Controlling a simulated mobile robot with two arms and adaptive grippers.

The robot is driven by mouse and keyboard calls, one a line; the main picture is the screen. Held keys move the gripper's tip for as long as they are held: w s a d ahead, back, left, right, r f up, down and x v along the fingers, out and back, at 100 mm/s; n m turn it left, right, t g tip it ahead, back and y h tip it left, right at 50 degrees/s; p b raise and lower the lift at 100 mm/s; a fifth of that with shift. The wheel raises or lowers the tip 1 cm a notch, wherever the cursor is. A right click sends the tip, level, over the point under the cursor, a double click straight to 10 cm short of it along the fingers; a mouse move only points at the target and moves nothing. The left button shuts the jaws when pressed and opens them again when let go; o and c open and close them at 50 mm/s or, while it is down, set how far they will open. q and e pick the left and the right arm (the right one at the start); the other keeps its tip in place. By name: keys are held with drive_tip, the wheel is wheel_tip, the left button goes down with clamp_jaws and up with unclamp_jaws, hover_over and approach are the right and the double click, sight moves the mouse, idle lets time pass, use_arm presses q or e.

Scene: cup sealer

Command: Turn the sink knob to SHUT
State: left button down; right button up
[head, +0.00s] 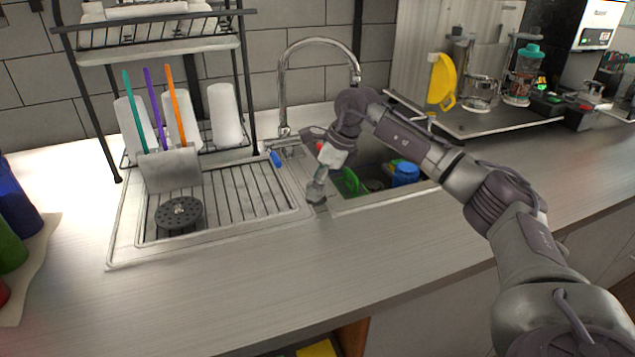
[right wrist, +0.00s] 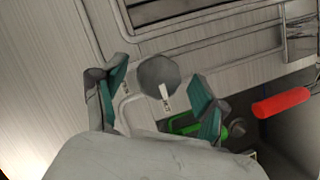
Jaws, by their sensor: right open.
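The sink knob (right wrist: 158,77) is a grey, many-sided cap in the right wrist view, with a small white strip (right wrist: 164,92) on its lower edge. Small markings lie near it, too small to read. My right gripper (right wrist: 157,78) is open, one teal-padded finger on each side of the knob; I see gaps between pads and knob. In the head view my right gripper (head: 317,190) points down at the strip between drainboard and sink basin, largely covering the knob there. My left gripper is not in view.
The faucet (head: 283,100) rises behind the gripper. The drainboard (head: 225,200) and a dish rack with cups (head: 225,115) stand left. The basin right holds a green item (head: 350,182) and a blue one (head: 405,174). A red-handled tool (right wrist: 281,102) lies near. The front counter is clear.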

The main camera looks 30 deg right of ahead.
drive_tip(key=v, duration=1.2)
drive_tip(key=shift+r, duration=0.15)
